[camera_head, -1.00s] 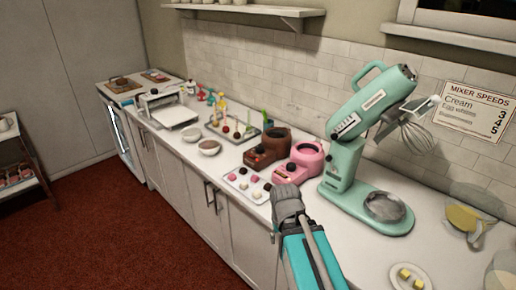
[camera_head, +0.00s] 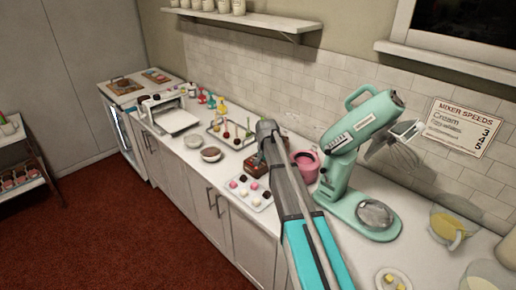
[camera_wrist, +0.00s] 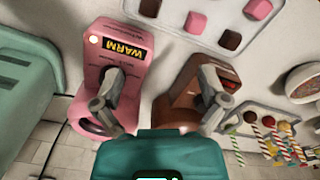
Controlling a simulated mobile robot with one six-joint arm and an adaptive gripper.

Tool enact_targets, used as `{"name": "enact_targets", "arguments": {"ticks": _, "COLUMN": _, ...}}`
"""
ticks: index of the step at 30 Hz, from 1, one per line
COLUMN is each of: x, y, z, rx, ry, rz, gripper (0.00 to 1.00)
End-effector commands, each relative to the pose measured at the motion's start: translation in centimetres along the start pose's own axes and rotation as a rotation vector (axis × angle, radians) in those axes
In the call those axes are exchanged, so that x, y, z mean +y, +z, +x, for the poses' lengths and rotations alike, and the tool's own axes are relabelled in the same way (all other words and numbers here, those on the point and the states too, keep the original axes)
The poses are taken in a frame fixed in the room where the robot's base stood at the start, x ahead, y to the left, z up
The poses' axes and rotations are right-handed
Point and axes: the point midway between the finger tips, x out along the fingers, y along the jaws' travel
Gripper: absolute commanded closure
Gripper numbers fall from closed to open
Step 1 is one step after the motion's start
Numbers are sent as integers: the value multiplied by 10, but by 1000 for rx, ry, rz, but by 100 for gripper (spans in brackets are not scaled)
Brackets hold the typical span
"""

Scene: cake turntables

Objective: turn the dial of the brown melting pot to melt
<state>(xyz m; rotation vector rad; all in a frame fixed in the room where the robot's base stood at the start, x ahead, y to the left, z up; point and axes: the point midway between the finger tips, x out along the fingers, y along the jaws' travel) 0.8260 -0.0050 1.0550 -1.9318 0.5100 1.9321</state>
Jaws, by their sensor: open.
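The brown melting pot (camera_wrist: 184,98) is right of centre in the wrist view. In the head view the brown pot (camera_head: 252,166) is mostly hidden behind my arm. Its dial is not clearly visible; one finger covers part of its front. The pink melting pot (camera_wrist: 112,62) stands beside it, with a yellow-on-black WARM label; it also shows in the head view (camera_head: 305,168). My gripper (camera_wrist: 160,92) is open and empty above the pots. One finger overlaps the pink pot in the picture, the other the brown pot. Contact cannot be told.
A white tray of sweets (camera_head: 248,194) lies in front of the pots. A stand of cake pops (camera_wrist: 262,128) is beside the brown pot. The mint mixer (camera_head: 350,165) stands to the right. Bowls (camera_head: 211,154) sit to the left. The tiled wall is behind.

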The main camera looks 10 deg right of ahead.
Motion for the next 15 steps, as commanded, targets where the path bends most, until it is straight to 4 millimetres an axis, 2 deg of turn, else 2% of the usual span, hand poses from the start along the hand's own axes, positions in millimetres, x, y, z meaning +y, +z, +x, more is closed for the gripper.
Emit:
{"name": "enact_targets", "arguments": {"ticks": 1, "x": -17, "y": -30, "z": -19, "rx": 0, "ry": 0, "rz": 35, "gripper": 7}}
{"name": "enact_targets", "arguments": {"ticks": 6, "x": -50, "y": -88, "z": -47, "rx": 0, "ry": 0, "rz": 157, "gripper": 7}}
{"name": "enact_targets", "arguments": {"ticks": 10, "x": -69, "y": -120, "z": -61, "rx": 0, "ry": 0, "rz": 230, "gripper": 7}}
{"name": "enact_targets", "arguments": {"ticks": 15, "x": -82, "y": -143, "z": -70, "rx": 0, "ry": 0, "rz": 286, "gripper": 7}}
